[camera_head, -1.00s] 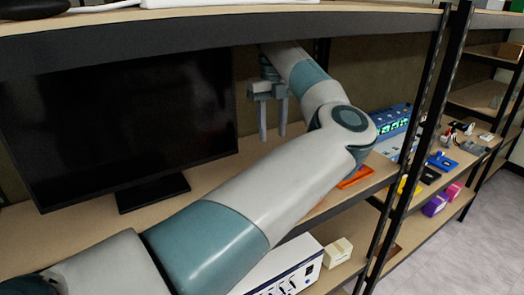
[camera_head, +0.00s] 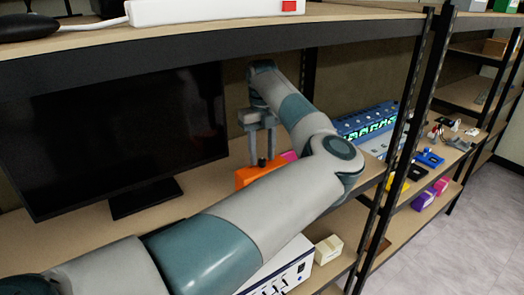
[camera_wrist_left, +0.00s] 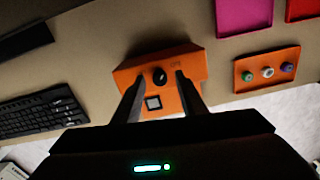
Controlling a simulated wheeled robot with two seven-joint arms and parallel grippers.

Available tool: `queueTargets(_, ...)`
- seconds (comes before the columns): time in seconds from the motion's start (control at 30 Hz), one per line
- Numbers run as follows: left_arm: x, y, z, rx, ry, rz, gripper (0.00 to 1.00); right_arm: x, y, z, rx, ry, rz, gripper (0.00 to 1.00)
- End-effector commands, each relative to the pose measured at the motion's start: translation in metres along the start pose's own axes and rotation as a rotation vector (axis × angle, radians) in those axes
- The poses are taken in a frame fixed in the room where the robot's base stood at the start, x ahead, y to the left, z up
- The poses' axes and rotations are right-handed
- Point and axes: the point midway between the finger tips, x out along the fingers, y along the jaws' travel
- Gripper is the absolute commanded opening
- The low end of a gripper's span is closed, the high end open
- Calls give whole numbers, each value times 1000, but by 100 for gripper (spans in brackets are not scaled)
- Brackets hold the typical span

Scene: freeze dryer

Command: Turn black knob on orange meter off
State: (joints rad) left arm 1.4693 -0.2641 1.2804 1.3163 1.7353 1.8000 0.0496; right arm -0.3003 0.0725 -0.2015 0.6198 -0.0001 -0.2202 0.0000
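The orange meter (camera_head: 247,176) sits on the shelf board, right of the monitor, partly hidden by my left arm in the head view. In the left wrist view the orange meter (camera_wrist_left: 194,66) shows a round black knob (camera_wrist_left: 159,77) and a small grey square window below it. My left gripper (camera_head: 262,160) points down at the meter. In the left wrist view its two fingers (camera_wrist_left: 159,82) are apart, with the knob between the tips and gaps on both sides. I cannot tell whether the tips reach down to the knob's height. My right gripper is not in view.
A monitor (camera_head: 110,130) stands left of the gripper. The wrist view shows a keyboard (camera_wrist_left: 42,115), a pink panel (camera_wrist_left: 243,15), a red panel (camera_wrist_left: 302,8) and an orange panel with buttons (camera_wrist_left: 246,78). Shelf uprights (camera_head: 405,130) stand right, and the upper shelf edge (camera_head: 200,43) runs overhead.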

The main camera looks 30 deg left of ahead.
Motion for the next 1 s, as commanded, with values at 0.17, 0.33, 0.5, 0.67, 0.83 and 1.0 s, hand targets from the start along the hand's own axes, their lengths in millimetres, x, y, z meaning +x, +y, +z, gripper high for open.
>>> queueTargets(0.17,7,0,0,0,-1,-1,38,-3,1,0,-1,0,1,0)
queueTargets(0.33,7,0,0,0,-1,-1,38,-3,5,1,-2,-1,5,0)
queueTargets(0.5,7,0,0,0,-1,-1,12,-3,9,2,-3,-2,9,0)
queueTargets(0.67,7,0,0,0,-1,-1,0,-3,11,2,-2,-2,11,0)
queueTargets(0.83,8,0,0,-9,-1,-1,0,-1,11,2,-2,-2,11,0)
queueTargets(1.0,9,0,0,-46,-1,-1,0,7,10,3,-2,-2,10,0)
